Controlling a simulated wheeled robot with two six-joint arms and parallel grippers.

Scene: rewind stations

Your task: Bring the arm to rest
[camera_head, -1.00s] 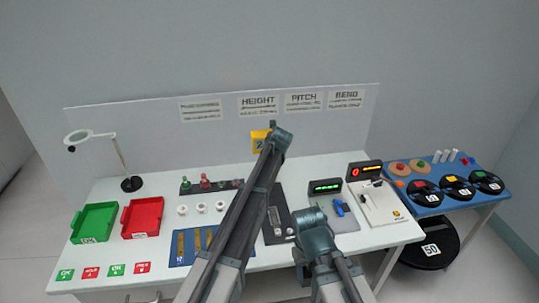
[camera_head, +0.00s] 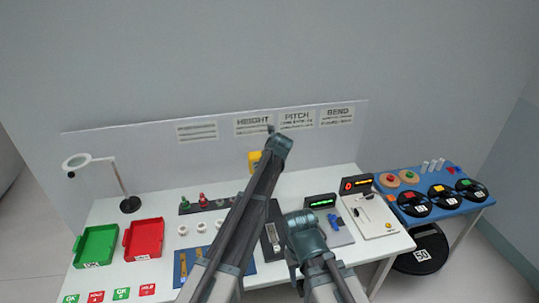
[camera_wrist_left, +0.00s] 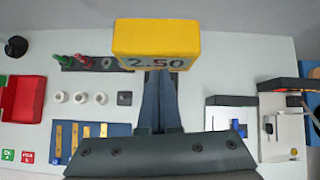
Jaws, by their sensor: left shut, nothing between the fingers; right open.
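My left arm reaches up across the middle of the table in the head view. Its gripper shows in the left wrist view (camera_wrist_left: 160,78), with its fingers together and nothing between them. A yellow block marked 2.50 (camera_wrist_left: 155,42) stands at the fingertips there; I cannot tell whether they touch. In the head view this yellow block (camera_head: 254,158) is partly hidden behind my left arm. My right arm is folded low over the table's front, right of the left arm. Its gripper (camera_head: 296,272) is open and empty, with its fingers only partly visible.
The white table (camera_head: 155,205) carries a green tray (camera_head: 97,245), a red tray (camera_head: 143,238), a magnifier lamp (camera_head: 128,203), a blue mat (camera_head: 240,270) and lit displays (camera_head: 321,202). A blue side table (camera_head: 440,203) with spools stands right. A black spool (camera_head: 420,250) sits below it.

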